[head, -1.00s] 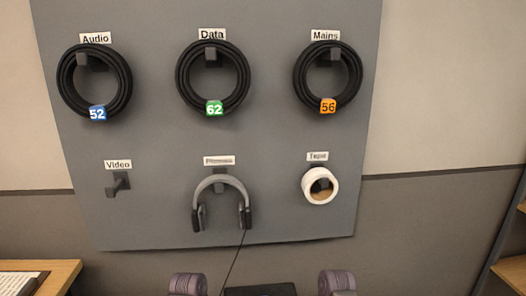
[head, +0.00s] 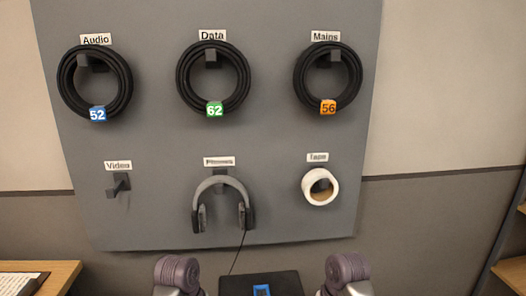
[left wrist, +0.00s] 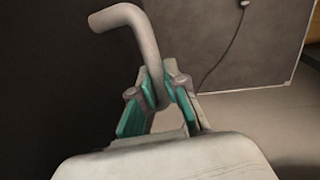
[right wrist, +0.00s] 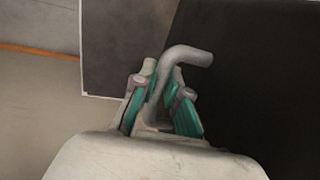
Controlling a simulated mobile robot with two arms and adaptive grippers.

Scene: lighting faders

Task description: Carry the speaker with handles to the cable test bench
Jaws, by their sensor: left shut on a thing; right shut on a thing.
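The speaker (head: 285,281) is a black box at the bottom middle of the head view, with a small blue mark on its top. Only its upper part shows. Its dark side fills the left of the left wrist view (left wrist: 50,90) and the right of the right wrist view (right wrist: 270,70). My left gripper (left wrist: 157,90) is shut on a grey bent handle (left wrist: 128,20). My right gripper (right wrist: 163,88) is shut on the other grey handle (right wrist: 190,54). In the head view my arms rise on both sides of the speaker; the fingers are out of frame there. I cannot see the cable test bench for certain.
A grey wall panel (head: 150,220) stands ahead with black cable coils (head: 97,83), headphones (head: 222,200) and white tape (head: 320,187) on hooks. A wooden table (head: 62,275) with a paper on it is at the lower left. A shelf (head: 511,268) is at the right edge.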

